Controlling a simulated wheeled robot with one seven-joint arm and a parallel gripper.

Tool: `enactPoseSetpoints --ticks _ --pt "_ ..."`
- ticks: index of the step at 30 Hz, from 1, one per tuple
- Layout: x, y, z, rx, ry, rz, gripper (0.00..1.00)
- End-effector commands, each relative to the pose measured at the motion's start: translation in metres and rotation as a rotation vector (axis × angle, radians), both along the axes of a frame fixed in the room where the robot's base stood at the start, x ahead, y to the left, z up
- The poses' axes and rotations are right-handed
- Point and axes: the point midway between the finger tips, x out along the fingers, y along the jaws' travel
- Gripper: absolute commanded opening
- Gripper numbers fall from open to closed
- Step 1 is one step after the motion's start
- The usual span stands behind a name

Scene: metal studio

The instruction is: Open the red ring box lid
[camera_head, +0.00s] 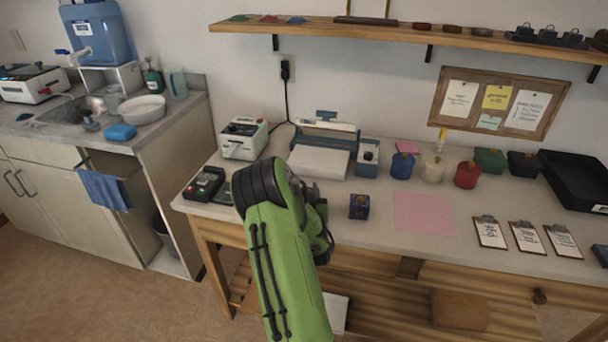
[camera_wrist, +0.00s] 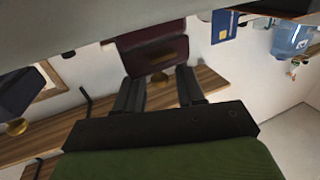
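The dark red ring box (camera_wrist: 150,45) shows in the tilted, nearly upside-down wrist view, just beyond my gripper (camera_wrist: 157,74). The lid looks shut, with a faint seam across the box. My two dark fingers stand apart, one on each side of the clasp area. I cannot tell whether either touches the box. In the head view my green arm hides the place around the gripper, and I cannot make out this box or the fingertips there.
A dark box (camera_wrist: 18,92) is at the wrist view's left. Behind are a blue-and-white machine (camera_head: 322,150) and blue, white and red jars (camera_head: 467,175). A pink sheet (camera_head: 425,212) lies clear.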

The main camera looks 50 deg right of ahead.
Motion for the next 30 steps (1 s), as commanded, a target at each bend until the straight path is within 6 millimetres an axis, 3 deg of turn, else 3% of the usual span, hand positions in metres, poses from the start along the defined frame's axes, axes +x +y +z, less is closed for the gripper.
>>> enactPoseSetpoints --ticks 10,18,30 --pt "-0.0017 0.0015 -0.0006 0.001 0.0 -0.001 0.38" --pt "-0.0016 0.0014 -0.0005 0.001 -0.001 -0.001 0.0" --pt "-0.001 -0.0002 0.0055 0.037 0.012 -0.001 0.0"
